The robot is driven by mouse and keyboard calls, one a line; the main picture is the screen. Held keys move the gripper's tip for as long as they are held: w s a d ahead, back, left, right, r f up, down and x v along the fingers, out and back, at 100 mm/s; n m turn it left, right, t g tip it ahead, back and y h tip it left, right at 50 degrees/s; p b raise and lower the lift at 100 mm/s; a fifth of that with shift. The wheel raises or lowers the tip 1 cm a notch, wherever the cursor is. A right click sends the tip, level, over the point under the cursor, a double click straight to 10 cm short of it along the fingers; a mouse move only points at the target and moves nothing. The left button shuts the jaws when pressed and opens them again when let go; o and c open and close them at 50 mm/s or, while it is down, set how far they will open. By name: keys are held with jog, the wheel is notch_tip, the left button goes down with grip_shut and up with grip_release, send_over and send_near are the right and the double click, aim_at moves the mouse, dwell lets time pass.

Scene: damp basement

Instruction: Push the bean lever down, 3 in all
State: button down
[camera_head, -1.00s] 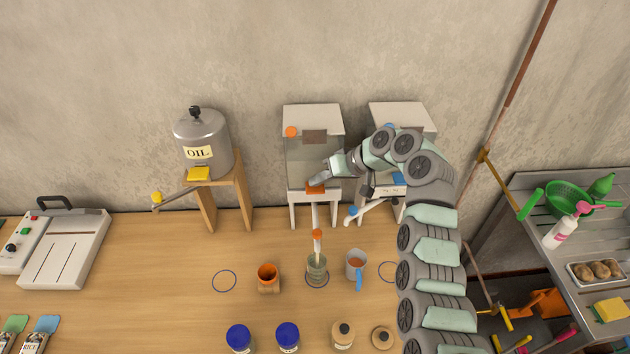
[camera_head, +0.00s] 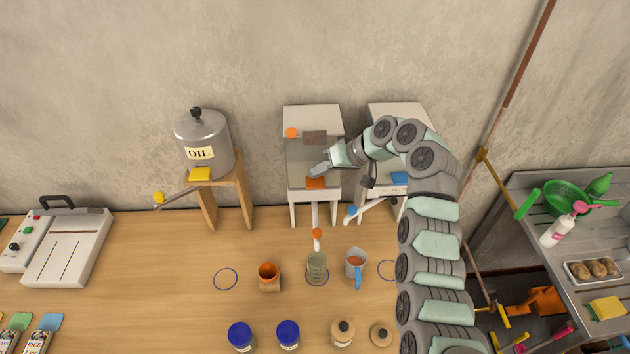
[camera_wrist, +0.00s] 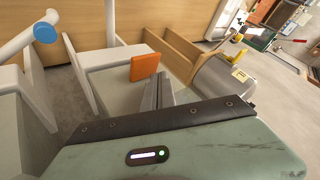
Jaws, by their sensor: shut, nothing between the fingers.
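The middle dispenser has an orange lever tab (camera_head: 315,183) on its front and an orange-tipped white spout (camera_head: 317,234); I cannot read a bean label on it. A greenish clear cup (camera_head: 317,268) stands under the spout on a ring mark. My gripper (camera_head: 317,172) is shut and empty, with its fingertips just above and behind the orange tab. In the wrist view the orange tab (camera_wrist: 145,65) stands just beyond my fingertips (camera_wrist: 160,88); I cannot tell whether they touch.
A second dispenser with a blue tab (camera_head: 400,178) stands to the right, partly behind my arm. An oil tank (camera_head: 203,145) with a yellow tab is on the left. An orange cup (camera_head: 268,276), a grey mug (camera_head: 355,263) and blue-lidded jars (camera_head: 288,335) stand on the table.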

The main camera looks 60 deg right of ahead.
aim_at(319, 183)
jog(key=shift+r+p, duration=1.05)
jog(key=shift+r, duration=1.45)
dwell(0.6)
